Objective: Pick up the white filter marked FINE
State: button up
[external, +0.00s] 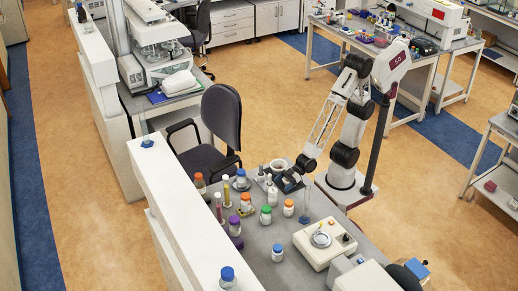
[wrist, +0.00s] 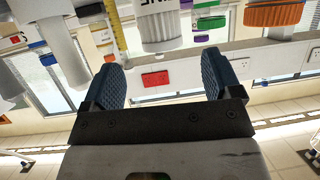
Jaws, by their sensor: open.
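In the wrist view, a white ribbed cylinder (wrist: 160,27) hangs at the top edge, with dark letters partly cut off that seem to end "INE". It lies beyond my fingertips, roughly midway between them, and does not touch them. My gripper (wrist: 160,58) is open, with blue ribbed fingers apart and nothing between them. I cannot pick out the FINE filter there.
A cream balance (external: 324,243) stands nearer the camera. A white partition (external: 185,205) borders the bench on the left.

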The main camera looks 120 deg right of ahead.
aim_at(272, 193)
jog(key=shift+w, duration=0.1)
jog(key=shift+x, duration=1.15)
jog(key=shift+w+f, duration=0.1)
jog(key=shift+x, duration=2.5)
jog(key=shift+f, duration=0.1)
jog(key=shift+c, duration=0.3)
jog(key=c, duration=1)
